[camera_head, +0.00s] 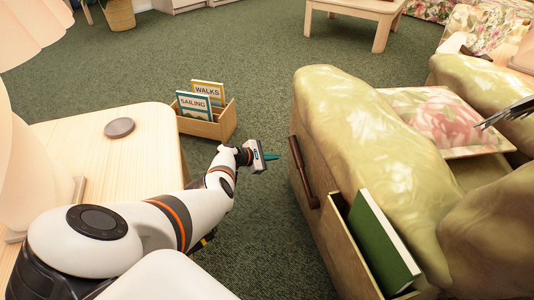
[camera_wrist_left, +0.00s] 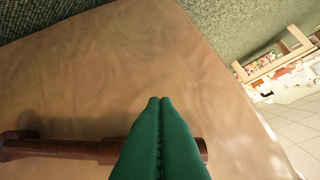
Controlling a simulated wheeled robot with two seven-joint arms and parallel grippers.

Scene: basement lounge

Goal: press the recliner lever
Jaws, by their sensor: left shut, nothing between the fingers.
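The recliner (camera_head: 365,130) is a green cushioned chair on the right, with a wooden side panel (camera_wrist_left: 120,60) facing my left arm. The lever (camera_head: 303,172) is a dark reddish-brown bar on that side panel. It also shows in the left wrist view (camera_wrist_left: 60,148), running across the lower left and passing behind the fingers. My left gripper (camera_head: 272,156) is shut and empty, its green fingertips pointing at the panel just left of the lever. In the left wrist view the fingertips (camera_wrist_left: 160,102) overlap the lever; I cannot tell whether they touch it.
A green book (camera_head: 378,240) stands in the recliner's side pocket. A wooden side table (camera_head: 75,150) with a dark coaster (camera_head: 119,128) is at left. A wooden box (camera_head: 215,127) holding books stands on the carpet. A dark pronged tip (camera_head: 508,112) shows at the right edge.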

